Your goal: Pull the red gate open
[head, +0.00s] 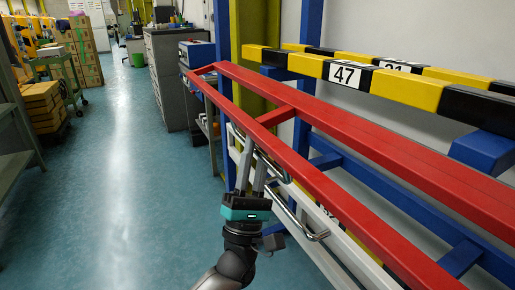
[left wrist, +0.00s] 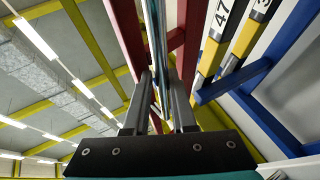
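The red gate (head: 276,116) is a long red frame of two rails with cross bars, running from the middle back to the lower right. A white frame and a metal bar handle (head: 318,237) show below its front rail. My left gripper (head: 253,162) points up from below at the handle's far end, close to the front rail. In the left wrist view, my left gripper's fingers (left wrist: 161,78) are apart, with the metal bar (left wrist: 154,25) running between them and the red frame (left wrist: 129,35) behind. Contact with the bar cannot be told. My right gripper is not in view.
Yellow-and-black barriers (head: 415,89) with number plates stand behind the gate on blue supports (head: 484,149). Grey cabinets (head: 172,70) stand farther back. Stacked boxes (head: 40,100) stand at the left. The blue-green floor (head: 125,180) left of my arm is clear.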

